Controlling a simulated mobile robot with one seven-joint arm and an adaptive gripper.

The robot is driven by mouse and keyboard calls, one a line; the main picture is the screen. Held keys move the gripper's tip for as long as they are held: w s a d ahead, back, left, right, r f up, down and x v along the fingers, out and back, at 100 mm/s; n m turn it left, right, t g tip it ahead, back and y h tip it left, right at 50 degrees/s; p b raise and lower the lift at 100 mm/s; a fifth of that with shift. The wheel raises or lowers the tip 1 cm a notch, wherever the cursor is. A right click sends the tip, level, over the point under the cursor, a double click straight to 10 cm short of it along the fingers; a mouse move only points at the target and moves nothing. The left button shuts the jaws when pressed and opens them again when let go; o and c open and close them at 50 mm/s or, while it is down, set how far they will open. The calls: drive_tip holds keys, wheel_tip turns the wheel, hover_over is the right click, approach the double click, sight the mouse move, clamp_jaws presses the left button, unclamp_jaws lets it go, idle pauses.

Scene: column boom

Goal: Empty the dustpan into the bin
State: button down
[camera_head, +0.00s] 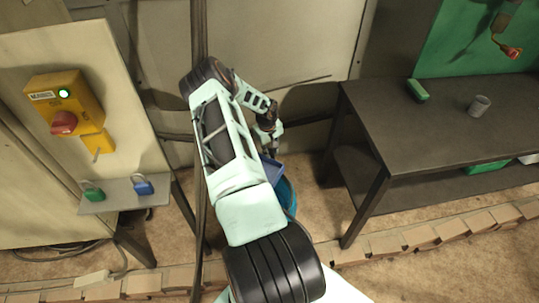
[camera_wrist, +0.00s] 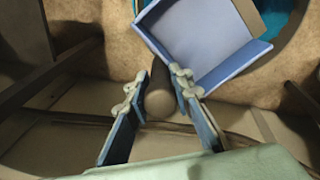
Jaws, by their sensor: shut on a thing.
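The blue dustpan (camera_wrist: 205,50) is at the top of the wrist view, its grey-brown handle (camera_wrist: 158,103) between my fingers. My gripper (camera_wrist: 160,86) is shut on the handle. In the head view, the dustpan (camera_head: 271,172) shows just below my gripper (camera_head: 271,148), partly behind my arm. The teal-blue round bin (camera_head: 289,194) stands on the floor beneath the dustpan, largely hidden by it and my arm. Its rim also shows in the wrist view (camera_wrist: 288,28), beyond the pan. I see no clear debris on the visible pan surface.
A dark table (camera_head: 440,122) stands at right, with a green brush-like item (camera_head: 417,90) and a grey cup (camera_head: 479,105). At left is a panel with a yellow switch box (camera_head: 68,108) and a shelf with padlocks (camera_head: 143,186). A brick edging (camera_head: 420,237) runs along the floor.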

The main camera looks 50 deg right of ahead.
drive_tip(key=shift+d+f+y+b, duration=0.4)
drive_tip(key=shift+d+f+b, duration=0.2)
drive_tip(key=shift+b, duration=0.5)
drive_tip(key=shift+w+d+f+y+b, duration=0.2)
drive_tip(key=shift+y+b, duration=0.1)
drive_tip(key=shift+b, duration=0.65)
drive_tip(key=shift+s+d+b, duration=0.1)
drive_tip(key=shift+d+b, duration=0.1)
drive_tip(key=shift+b, duration=0.4)
drive_tip(key=shift+r+y, duration=0.2)
drive_tip(key=shift+y, duration=0.1)
